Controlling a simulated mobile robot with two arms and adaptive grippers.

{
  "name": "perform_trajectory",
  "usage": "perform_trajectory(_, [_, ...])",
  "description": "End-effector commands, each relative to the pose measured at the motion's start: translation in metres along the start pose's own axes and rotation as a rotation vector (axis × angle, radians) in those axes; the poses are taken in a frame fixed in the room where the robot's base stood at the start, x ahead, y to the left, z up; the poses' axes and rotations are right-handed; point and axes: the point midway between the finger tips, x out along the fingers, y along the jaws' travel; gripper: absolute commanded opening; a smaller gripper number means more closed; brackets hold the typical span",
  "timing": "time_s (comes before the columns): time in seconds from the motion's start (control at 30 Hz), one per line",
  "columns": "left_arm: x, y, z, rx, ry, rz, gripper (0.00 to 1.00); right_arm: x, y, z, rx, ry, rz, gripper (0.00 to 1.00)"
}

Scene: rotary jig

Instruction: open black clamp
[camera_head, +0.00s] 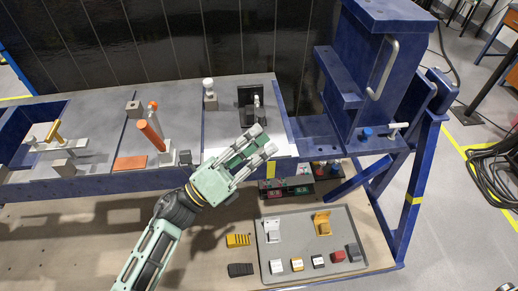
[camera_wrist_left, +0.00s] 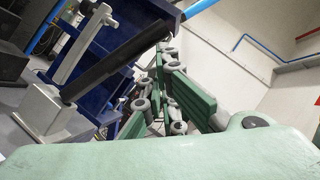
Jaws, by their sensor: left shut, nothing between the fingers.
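The black clamp (camera_head: 250,97) stands on the light plate at the back middle of the bench, with a small pale upright part in front of it. My left gripper (camera_head: 265,141) is over the front edge of that plate, in front of the clamp and apart from it in the picture. Its fingers look close together, with nothing held between them. In the left wrist view, the green and grey fingers (camera_wrist_left: 165,75) fill the middle. A black bar (camera_wrist_left: 115,62) slants up from a grey block (camera_wrist_left: 50,115) beside them; I cannot tell whether it touches the fingers. My right gripper is out of view.
A blue frame with a handle (camera_head: 375,70) rises at the right. Below, a grey tray (camera_head: 300,256) holds small parts.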

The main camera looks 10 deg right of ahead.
Motion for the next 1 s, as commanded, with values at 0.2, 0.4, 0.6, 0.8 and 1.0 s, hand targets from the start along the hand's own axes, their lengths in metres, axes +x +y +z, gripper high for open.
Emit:
perform_trajectory(0.2, [0.001, 0.0, 0.002, 0.0, 0.001, 0.0, 0.0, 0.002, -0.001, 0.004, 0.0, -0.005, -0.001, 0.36])
perform_trajectory(0.4, [0.002, 0.0, 0.002, 0.0, 0.0, 0.0, 0.0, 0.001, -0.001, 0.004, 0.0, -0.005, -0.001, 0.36])
perform_trajectory(0.6, [0.0, 0.0, 0.002, 0.0, 0.0, 0.0, 0.0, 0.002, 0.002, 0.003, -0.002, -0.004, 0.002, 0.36])
perform_trajectory(0.8, [-0.023, 0.001, 0.002, 0.0, 0.001, 0.004, 0.0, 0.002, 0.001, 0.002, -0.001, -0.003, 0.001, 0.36])
perform_trajectory(1.0, [-0.066, 0.001, 0.001, 0.0, 0.002, 0.004, 0.0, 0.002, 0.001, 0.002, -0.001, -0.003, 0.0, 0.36])
